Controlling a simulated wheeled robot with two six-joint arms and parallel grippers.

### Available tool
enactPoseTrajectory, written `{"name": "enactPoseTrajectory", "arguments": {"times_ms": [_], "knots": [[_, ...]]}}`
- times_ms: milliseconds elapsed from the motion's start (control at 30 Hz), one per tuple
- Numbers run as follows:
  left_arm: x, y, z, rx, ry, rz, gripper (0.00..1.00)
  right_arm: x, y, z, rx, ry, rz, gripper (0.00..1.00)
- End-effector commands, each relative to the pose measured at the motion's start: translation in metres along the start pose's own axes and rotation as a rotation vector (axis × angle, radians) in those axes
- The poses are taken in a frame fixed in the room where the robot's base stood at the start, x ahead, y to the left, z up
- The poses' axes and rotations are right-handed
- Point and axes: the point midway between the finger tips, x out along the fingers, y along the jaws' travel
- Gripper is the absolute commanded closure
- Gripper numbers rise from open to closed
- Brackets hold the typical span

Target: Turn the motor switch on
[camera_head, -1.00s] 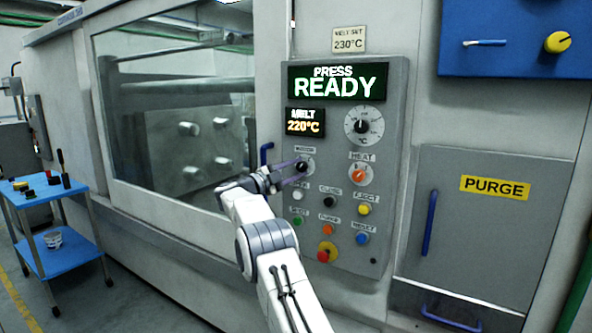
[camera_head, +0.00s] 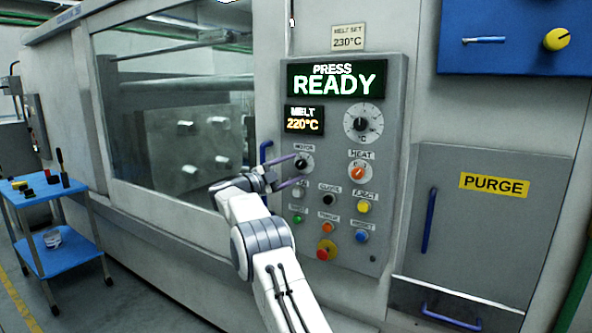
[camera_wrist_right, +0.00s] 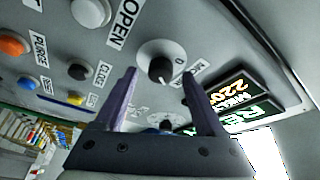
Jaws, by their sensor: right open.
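The motor switch (camera_head: 303,163) is a black rotary knob on a pale round dial, under the label MOTOR on the grey control panel (camera_head: 394,200). In the right wrist view the knob (camera_wrist_right: 160,70) stands out just beyond and between the fingertips. My right gripper (camera_head: 291,170) is open in front of the panel, with its purple fingers apart and nothing between them. In the head view its fingertips lie just left of and below the knob. The wrist view also shows the open gripper (camera_wrist_right: 160,72). My left gripper does not show.
The HEAT knob (camera_head: 357,174) is right of the motor switch. Several push buttons sit below, including white (camera_wrist_right: 90,10) and a red emergency button (camera_head: 325,251). A blue door handle (camera_head: 266,152) is close to the gripper. A blue cart (camera_head: 60,250) stands far left.

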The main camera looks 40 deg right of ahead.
Motion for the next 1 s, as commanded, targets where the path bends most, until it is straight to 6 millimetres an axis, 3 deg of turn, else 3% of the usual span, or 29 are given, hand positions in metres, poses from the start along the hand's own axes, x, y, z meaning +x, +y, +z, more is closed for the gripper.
{"name": "enactPoseTrajectory", "arguments": {"times_ms": [200,433,600,1000], "knots": [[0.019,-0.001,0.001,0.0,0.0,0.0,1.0,-0.046,0.002,0.001,0.002,-0.004,-0.002,0.28],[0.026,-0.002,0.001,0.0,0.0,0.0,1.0,-0.081,0.002,0.0,0.002,-0.001,0.001,0.28],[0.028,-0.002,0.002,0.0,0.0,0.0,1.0,-0.089,0.001,-0.001,0.001,0.001,0.001,0.28],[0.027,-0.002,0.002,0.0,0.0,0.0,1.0,-0.09,0.001,-0.001,0.001,0.001,0.001,0.28]]}}
